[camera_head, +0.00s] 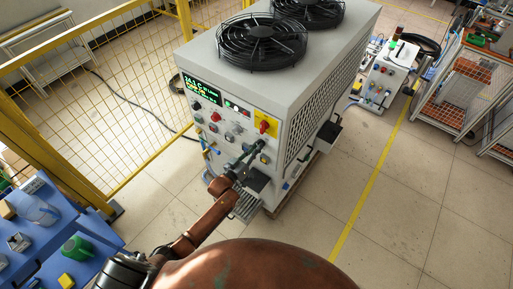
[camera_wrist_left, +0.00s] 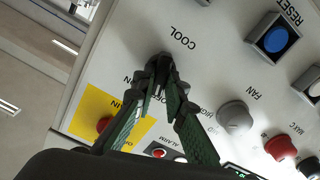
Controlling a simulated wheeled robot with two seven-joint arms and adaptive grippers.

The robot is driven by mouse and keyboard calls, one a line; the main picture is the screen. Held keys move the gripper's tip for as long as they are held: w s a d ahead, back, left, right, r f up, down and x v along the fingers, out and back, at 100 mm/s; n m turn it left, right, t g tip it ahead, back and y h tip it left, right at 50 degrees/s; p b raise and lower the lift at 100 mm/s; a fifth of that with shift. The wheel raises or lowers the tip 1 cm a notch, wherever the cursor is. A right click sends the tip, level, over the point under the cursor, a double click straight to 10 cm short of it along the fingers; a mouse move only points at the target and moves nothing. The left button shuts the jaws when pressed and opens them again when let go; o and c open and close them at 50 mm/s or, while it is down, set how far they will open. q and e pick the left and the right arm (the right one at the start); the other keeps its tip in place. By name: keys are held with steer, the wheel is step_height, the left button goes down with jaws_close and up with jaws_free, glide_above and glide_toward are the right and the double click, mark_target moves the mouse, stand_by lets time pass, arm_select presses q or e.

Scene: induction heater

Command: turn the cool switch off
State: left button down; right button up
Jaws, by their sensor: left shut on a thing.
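The cool switch, a black knob below the COOL label, shows in the left wrist view (camera_wrist_left: 160,62), mostly hidden between the fingertips. It sits on the light grey control panel (camera_wrist_left: 120,40) of the heater unit. My left gripper (camera_wrist_left: 165,75) is shut on this knob, its green-black fingers reaching up to the panel. In the head view my left gripper (camera_head: 258,147) touches the front panel, below the yellow plate with the red main switch (camera_head: 265,126). The knob's exact angle is hard to tell. My right gripper is in neither view.
Close to the fingers are a grey knob (camera_wrist_left: 235,117), a blue reset button (camera_wrist_left: 275,40) and a red knob (camera_wrist_left: 281,147). A yellow mesh fence (camera_head: 110,90) stands left of the unit. A blue table (camera_head: 60,235) is at the lower left.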

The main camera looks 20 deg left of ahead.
arm_select(q)
steer(key=shift+m, duration=1)
steer(key=c, duration=2)
jaws_free()
steer(key=shift+o, duration=0.2)
steer(key=v, duration=1.2)
